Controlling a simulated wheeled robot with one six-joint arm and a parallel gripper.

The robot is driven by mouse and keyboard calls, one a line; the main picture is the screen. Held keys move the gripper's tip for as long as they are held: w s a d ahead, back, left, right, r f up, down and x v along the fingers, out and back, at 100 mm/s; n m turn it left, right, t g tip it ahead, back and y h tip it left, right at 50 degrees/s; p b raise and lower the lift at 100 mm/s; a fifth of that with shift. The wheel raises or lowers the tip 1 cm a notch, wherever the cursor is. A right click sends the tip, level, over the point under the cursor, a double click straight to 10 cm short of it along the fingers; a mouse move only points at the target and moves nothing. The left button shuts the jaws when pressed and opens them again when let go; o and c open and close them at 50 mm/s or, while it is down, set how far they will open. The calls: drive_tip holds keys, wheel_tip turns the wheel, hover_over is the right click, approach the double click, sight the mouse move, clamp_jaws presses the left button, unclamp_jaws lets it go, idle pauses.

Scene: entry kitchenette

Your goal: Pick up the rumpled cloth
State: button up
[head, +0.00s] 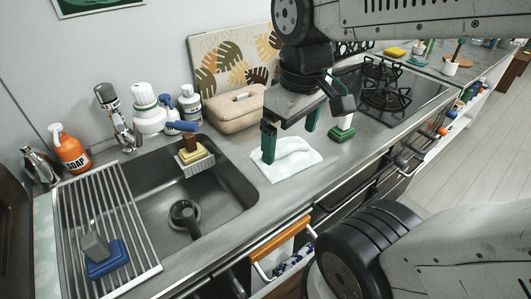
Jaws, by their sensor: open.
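A pale, rumpled cloth (286,166) lies on the grey counter, just right of the sink. It is light with a raised fold in its middle. My gripper (290,140) is over the cloth with its two green fingers spread apart. The left finger reaches down in front of the cloth's left part, and the right finger is near its back right edge. I cannot tell whether either finger touches the cloth.
The sink (205,205) is to the left, with a drying rack (133,235) over it. A beige box (235,110) stands behind the cloth. A green-and-white brush (341,133) is close on the right. A hob (385,90) lies further right.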

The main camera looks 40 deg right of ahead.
drive_tip(key=w+d+f+n, duration=0.4)
drive_tip(key=w+d+n, duration=0.25)
drive_tip(key=w, duration=0.25)
drive_tip(key=n+g, duration=0.1)
drive_tip(key=n, duration=0.8)
hover_over(291, 145)
drive_tip(key=shift+m, duration=0.25)
wheel_tip(291, 145, down, 10)
drive_tip(key=shift+w+r, duration=0.1)
drive_tip(key=shift+r, duration=0.1)
wheel_tip(291, 145, down, 6)
drive_tip(key=shift+f, duration=0.8)
drive_tip(key=c, duration=0.9)
